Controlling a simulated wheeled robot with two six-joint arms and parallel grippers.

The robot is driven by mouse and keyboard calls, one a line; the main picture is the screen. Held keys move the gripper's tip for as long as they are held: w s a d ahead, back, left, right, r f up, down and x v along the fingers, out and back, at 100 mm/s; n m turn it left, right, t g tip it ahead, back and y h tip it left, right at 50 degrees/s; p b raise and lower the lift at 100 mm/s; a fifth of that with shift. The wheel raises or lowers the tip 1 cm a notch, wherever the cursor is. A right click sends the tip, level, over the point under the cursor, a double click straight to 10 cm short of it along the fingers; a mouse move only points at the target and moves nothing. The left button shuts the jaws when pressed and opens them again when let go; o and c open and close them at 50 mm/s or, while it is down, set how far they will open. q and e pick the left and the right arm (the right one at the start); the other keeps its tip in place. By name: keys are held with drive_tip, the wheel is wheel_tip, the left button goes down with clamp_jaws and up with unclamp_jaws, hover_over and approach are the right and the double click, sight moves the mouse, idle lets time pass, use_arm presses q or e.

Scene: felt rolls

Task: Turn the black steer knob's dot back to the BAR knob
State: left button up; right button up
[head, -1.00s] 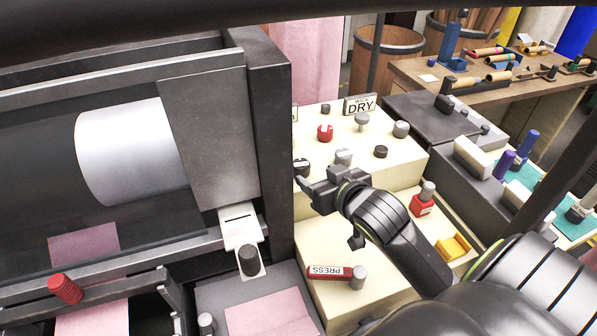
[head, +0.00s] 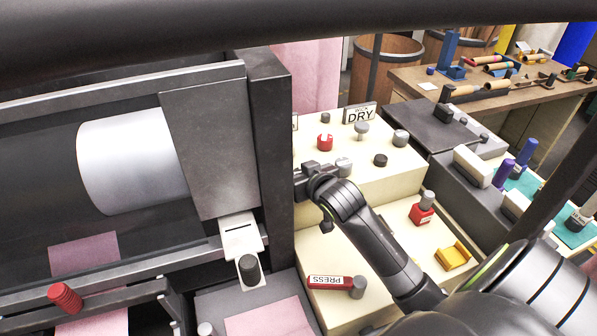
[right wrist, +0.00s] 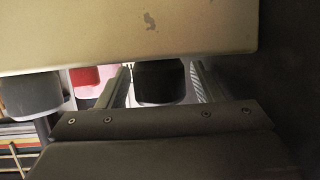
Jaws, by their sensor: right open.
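My right gripper (head: 306,182) is at the left end of the cream control panel (head: 395,172), close to the dark machine post. In the right wrist view its two fingers (right wrist: 160,92) are open, one on each side of a black knob (right wrist: 160,80). I cannot tell whether they touch it. The gripper hides this knob in the head view. No dot shows on it. Other knobs on the panel are a red one (head: 325,142), a grey one (head: 344,167) and a black one (head: 380,160). No BAR lettering is readable. My left gripper is out of view.
The dark post (head: 268,150) stands just left of my right gripper. A DRY sign (head: 360,113) stands at the panel's back. A red PRESS handle (head: 330,282), a red block (head: 421,214) and a yellow piece (head: 453,257) are on the lower shelf.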

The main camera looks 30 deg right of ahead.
drive_tip(key=shift+c, duration=0.4)
drive_tip(key=c, duration=0.9)
drive_tip(key=shift+r+n+y+p, duration=0.2)
drive_tip(key=shift+n+y+p, duration=0.2)
drive_tip(key=shift+p, duration=0.55)
drive_tip(key=shift+a+f+n+y+p, duration=0.1)
drive_tip(key=shift+f+n+y+p, duration=0.05)
drive_tip(key=shift+n+y+p, duration=0.3)
drive_tip(key=o, duration=1)
